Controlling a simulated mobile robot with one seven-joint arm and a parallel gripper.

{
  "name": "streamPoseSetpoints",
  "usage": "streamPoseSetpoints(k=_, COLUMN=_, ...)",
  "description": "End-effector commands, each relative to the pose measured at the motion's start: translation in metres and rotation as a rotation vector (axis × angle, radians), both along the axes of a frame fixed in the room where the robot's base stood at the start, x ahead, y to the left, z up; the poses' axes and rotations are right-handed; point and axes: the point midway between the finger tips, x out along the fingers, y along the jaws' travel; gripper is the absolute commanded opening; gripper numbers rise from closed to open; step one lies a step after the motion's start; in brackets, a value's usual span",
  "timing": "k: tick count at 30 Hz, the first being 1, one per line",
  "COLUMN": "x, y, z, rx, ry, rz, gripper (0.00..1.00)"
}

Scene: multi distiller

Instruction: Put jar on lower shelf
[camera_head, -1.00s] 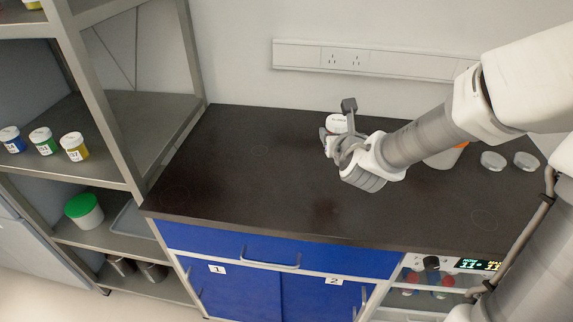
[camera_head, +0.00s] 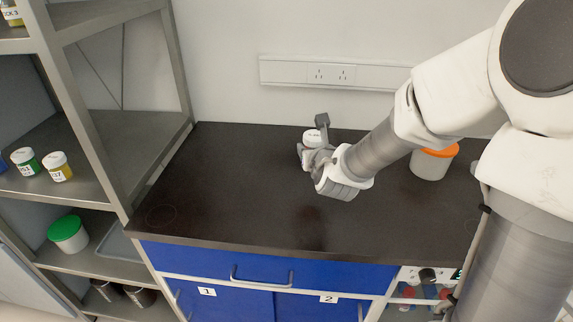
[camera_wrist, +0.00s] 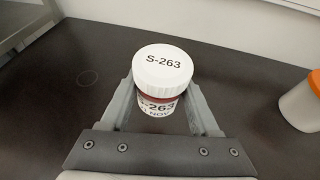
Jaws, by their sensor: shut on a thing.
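A small jar (camera_wrist: 163,78) with a white lid marked S-263 and a label with a red band is between the fingers of my gripper (camera_wrist: 163,112) in the wrist view. My gripper is shut on it, and the jar is upright. In the head view the jar's white lid (camera_head: 312,138) shows just behind my gripper (camera_head: 314,156), over the dark worktop (camera_head: 230,190); I cannot tell whether it touches the surface. The metal shelf rack stands at the left, with a middle shelf (camera_head: 140,140) and a lower shelf (camera_head: 95,262).
Small jars, one green (camera_head: 27,162) and one yellow (camera_head: 57,167), stand on the middle shelf. A green-lidded tub (camera_head: 68,233) and a grey tray (camera_head: 118,246) are on the lower shelf. An orange-lidded tub (camera_head: 432,162) stands on the worktop at right. A rack post (camera_head: 78,120) borders the worktop.

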Motion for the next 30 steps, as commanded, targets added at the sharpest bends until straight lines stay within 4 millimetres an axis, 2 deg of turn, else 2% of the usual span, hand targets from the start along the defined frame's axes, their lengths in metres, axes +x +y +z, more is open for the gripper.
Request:
streamPoseSetpoints(k=9, x=0.009, y=0.012, z=-0.008, rx=-0.005, ry=-0.001, rz=0.005, gripper=0.04)
streamPoseSetpoints(k=16, x=0.04, y=0.043, z=-0.037, rx=-0.003, ry=0.001, rz=0.004, gripper=0.04)
streamPoseSetpoints(k=21, x=0.055, y=0.057, z=-0.048, rx=-0.004, ry=-0.001, rz=0.003, gripper=0.04)
streamPoseSetpoints(k=26, x=0.059, y=0.06, z=-0.053, rx=-0.005, ry=-0.001, rz=0.0, gripper=0.04)
streamPoseSetpoints(k=30, x=0.058, y=0.06, z=-0.072, rx=-0.004, ry=0.002, rz=0.0, gripper=0.04)
